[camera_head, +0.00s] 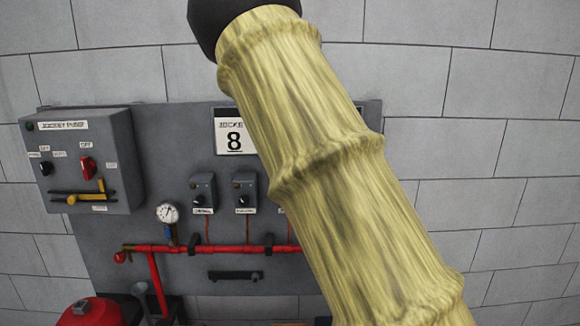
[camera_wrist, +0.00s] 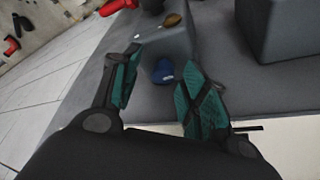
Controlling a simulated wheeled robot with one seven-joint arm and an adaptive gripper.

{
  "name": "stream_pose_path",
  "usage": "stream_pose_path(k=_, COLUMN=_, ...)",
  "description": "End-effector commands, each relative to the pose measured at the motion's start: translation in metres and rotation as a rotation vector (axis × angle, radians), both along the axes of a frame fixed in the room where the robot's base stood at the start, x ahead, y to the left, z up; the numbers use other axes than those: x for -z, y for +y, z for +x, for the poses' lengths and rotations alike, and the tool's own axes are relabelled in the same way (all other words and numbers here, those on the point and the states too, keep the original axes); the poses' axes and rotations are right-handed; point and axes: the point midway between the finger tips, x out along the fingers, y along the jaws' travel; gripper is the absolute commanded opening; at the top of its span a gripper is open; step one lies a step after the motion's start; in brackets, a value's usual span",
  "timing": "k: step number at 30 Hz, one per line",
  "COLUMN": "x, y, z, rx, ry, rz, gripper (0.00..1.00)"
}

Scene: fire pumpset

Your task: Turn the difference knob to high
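In the head view, two small grey boxes with dark knobs, a left box (camera_head: 203,192) and a right box (camera_head: 245,190), are mounted on the grey panel. The labels under them are too small to read, so I cannot tell which is the difference knob. My arm, in a yellowish ribbed cover, crosses the right part of the panel and hides what is behind it. My gripper is not visible there. In the wrist view, my gripper (camera_wrist: 157,92) is open with green finger pads apart. A blue part (camera_wrist: 163,71) shows between the fingers, beside a grey box (camera_wrist: 160,42).
A jockey pump control box (camera_head: 82,160) with a red switch and yellow handle is at the left. Another large grey block (camera_wrist: 278,30) is at the upper right of the wrist view.

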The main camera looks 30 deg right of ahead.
Motion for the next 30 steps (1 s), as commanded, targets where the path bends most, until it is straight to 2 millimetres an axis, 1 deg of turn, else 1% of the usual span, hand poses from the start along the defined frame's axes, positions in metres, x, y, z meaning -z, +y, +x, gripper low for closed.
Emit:
stream_pose_path(k=5, x=-0.002, y=0.001, z=0.0, rx=-0.001, ry=-0.001, rz=-0.001, gripper=0.44)
stream_pose_path(k=8, x=-0.008, y=0.004, z=-0.001, rx=-0.002, ry=-0.002, rz=0.0, gripper=0.44)
stream_pose_path(k=21, x=-0.06, y=0.023, z=-0.01, rx=0.0, ry=-0.001, rz=0.0, gripper=0.44)
stream_pose_path(k=25, x=-0.068, y=0.026, z=-0.011, rx=0.0, ry=-0.001, rz=0.0, gripper=0.44)
stream_pose_path(k=30, x=-0.073, y=0.028, z=-0.012, rx=0.0, ry=0.0, rz=0.001, gripper=0.44)
